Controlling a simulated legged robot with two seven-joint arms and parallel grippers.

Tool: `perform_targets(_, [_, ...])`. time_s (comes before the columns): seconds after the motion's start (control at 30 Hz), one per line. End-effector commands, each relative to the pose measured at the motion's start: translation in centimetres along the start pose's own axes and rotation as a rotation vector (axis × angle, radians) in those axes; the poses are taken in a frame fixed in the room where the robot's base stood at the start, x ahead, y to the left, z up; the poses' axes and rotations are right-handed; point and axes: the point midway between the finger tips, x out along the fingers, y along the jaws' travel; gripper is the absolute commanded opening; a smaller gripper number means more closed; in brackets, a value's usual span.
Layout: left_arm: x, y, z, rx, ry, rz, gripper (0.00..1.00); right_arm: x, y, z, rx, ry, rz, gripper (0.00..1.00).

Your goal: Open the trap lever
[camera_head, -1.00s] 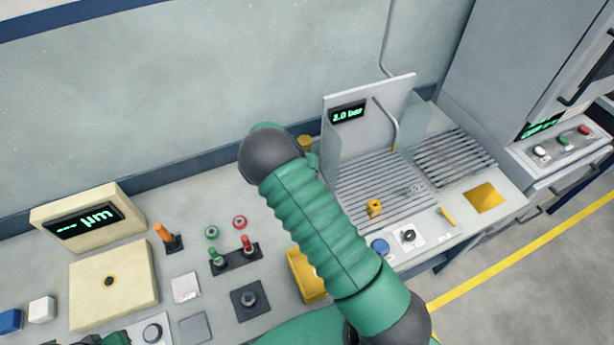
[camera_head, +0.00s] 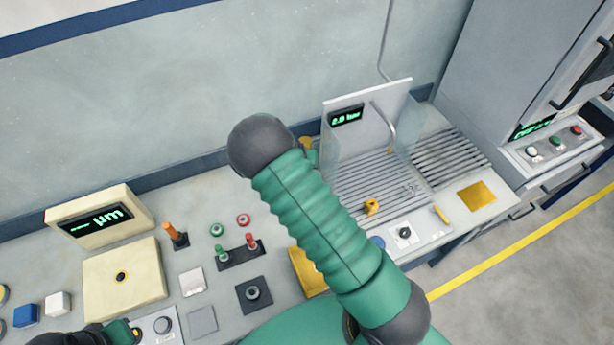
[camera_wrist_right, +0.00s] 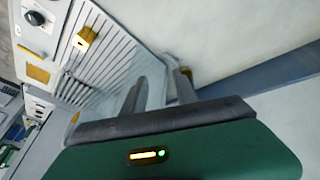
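No lever is labelled as the trap lever. A yellow piece (camera_head: 306,143) stands by the wall, left of the rinse station's upright panel, partly hidden by my right arm. An orange-handled lever (camera_head: 173,233) stands upright on the bench at left. My left gripper (camera_head: 112,335) is partly in view at the bottom left; its fingers are unclear.
The slatted rack (camera_head: 365,185) has a clear side panel and a yellow block (camera_head: 371,207). A cream gauge box (camera_head: 122,278), red and green toggles (camera_head: 240,252) and a yellow tray (camera_head: 307,272) occupy the bench. A grey cabinet (camera_head: 525,70) stands at right.

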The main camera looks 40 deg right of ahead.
Motion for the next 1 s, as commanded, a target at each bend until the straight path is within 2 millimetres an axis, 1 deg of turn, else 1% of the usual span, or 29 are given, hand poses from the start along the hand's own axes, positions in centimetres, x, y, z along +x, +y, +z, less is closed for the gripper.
perform_targets(0.03, [-0.2, 0.0, -0.1, 0.000, 0.000, 0.000, 0.00, -0.3, 0.1, 0.0, 0.000, 0.000, 0.000, 0.35])
perform_targets(0.33, [0.2, 0.0, 0.1, 0.000, 0.000, 0.000, 0.00, -0.1, 0.0, 0.1, 0.000, 0.000, 0.000, 0.35])
perform_targets(0.5, [0.1, 0.0, 0.0, 0.000, 0.000, 0.000, 0.00, -0.2, 0.1, 0.0, 0.000, 0.000, 0.000, 0.35])
perform_targets(0.63, [0.5, 0.0, 0.1, 0.000, 0.000, 0.000, 0.00, -1.0, 0.0, 0.0, 0.000, 0.003, -0.001, 0.35])
perform_targets(0.67, [0.7, 0.0, 0.2, 0.000, 0.000, 0.000, 0.00, -1.5, -0.1, 0.0, 0.000, 0.004, -0.003, 0.35])
perform_targets(0.77, [1.6, 0.0, 0.4, 0.000, 0.000, 0.000, 0.00, -3.7, -0.3, 0.1, 0.000, 0.004, -0.006, 0.35])
perform_targets(1.0, [3.4, 0.0, 0.8, 0.000, 0.000, 0.000, 0.00, -10.8, -0.3, 0.1, -0.002, 0.004, -0.007, 0.35])
